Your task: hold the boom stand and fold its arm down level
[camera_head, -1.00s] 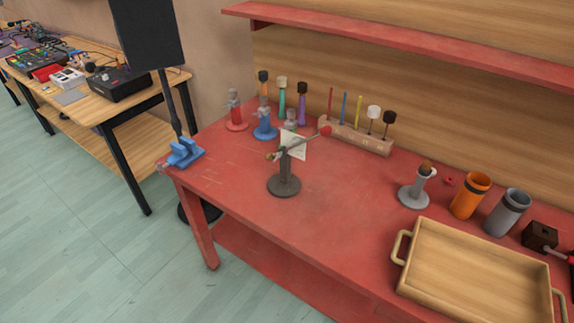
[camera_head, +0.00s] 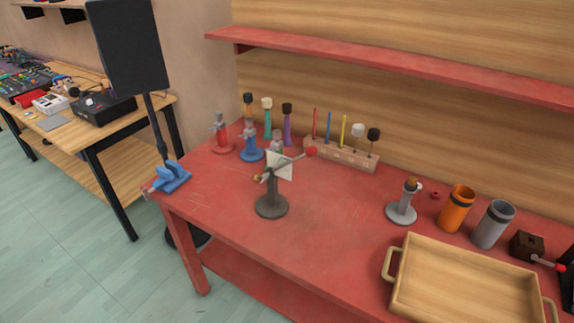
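The boom stand (camera_head: 272,190) stands upright on the red table, left of its middle. It has a round dark base and a short dark post. Its thin arm (camera_head: 291,162) is tilted, rising to the right to a red ball end (camera_head: 311,151), with a small brass-coloured end at the lower left. A pale card (camera_head: 279,165) shows behind the arm. Neither of my grippers is in view.
A wooden tray (camera_head: 391,280) lies at the front right of the red table (camera_head: 330,225). A grey stand (camera_head: 402,205), an orange cup (camera_head: 457,208) and a grey cup (camera_head: 493,224) stand behind it. A blue vise (camera_head: 172,178) sits at the left corner. A mallet rack (camera_head: 340,154) is at the back. Table around the boom stand's front is clear.

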